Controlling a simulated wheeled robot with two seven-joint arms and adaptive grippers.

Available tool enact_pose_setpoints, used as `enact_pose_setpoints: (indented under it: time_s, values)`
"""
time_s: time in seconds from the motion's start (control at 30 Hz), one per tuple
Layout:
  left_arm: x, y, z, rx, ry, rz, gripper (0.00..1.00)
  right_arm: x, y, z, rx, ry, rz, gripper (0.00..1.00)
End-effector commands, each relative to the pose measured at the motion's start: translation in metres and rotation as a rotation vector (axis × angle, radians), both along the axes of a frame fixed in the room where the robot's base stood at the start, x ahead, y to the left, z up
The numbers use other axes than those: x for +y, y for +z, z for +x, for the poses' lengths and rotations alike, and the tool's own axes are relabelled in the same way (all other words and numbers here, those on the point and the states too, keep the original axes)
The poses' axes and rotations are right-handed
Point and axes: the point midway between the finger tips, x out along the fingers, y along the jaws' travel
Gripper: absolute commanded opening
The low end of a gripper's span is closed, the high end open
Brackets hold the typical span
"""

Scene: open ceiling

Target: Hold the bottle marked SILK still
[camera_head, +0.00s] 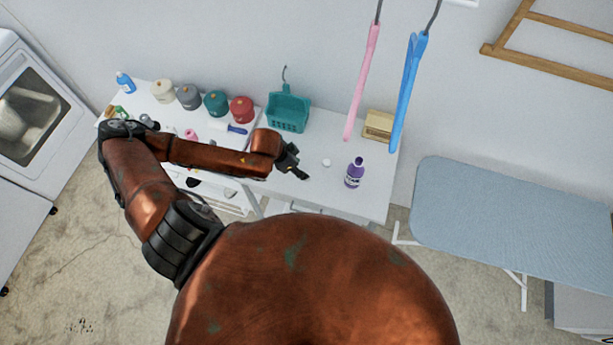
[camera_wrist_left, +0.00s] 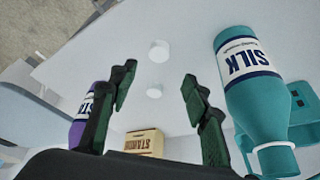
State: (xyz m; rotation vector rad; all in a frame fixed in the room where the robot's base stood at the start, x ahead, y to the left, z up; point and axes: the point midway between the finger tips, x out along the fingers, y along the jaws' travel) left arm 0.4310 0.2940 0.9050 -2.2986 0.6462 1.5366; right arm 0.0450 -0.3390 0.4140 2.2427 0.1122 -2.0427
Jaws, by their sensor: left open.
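The bottle marked SILK (camera_wrist_left: 253,85) is teal with a white label. It shows upside down at the right of the left wrist view, beside my left gripper's finger and outside the jaws. I cannot make it out in the head view, where my left arm covers part of the table. My left gripper (camera_head: 298,163) is open over the white table (camera_head: 352,208), with nothing held between its fingers in the left wrist view (camera_wrist_left: 160,90). My right gripper is not in view.
A purple bottle (camera_head: 354,173) stands right of my left gripper. A small white disc (camera_head: 326,162) lies between them. A teal basket (camera_head: 288,110), a box (camera_head: 378,125) and several jars (camera_head: 216,103) line the back. An ironing board (camera_head: 510,215) stands at right.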

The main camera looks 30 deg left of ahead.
Motion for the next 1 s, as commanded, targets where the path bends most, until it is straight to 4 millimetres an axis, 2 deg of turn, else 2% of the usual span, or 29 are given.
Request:
enact_pose_setpoints:
  time_s: [0.2, 0.53, 0.8, 1.0]
  values:
    - [-0.006, -0.020, 0.006, 0.000, -0.002, -0.002, 0.44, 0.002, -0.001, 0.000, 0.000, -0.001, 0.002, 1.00]
    - [-0.006, -0.024, 0.006, 0.000, 0.000, -0.001, 0.44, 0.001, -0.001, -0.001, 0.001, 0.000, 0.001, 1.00]
    - [-0.012, -0.061, 0.012, -0.001, -0.001, -0.001, 0.44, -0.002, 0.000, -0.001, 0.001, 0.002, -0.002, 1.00]
    - [-0.014, -0.072, 0.015, 0.000, -0.002, 0.001, 0.44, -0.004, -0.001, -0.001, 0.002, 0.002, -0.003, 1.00]
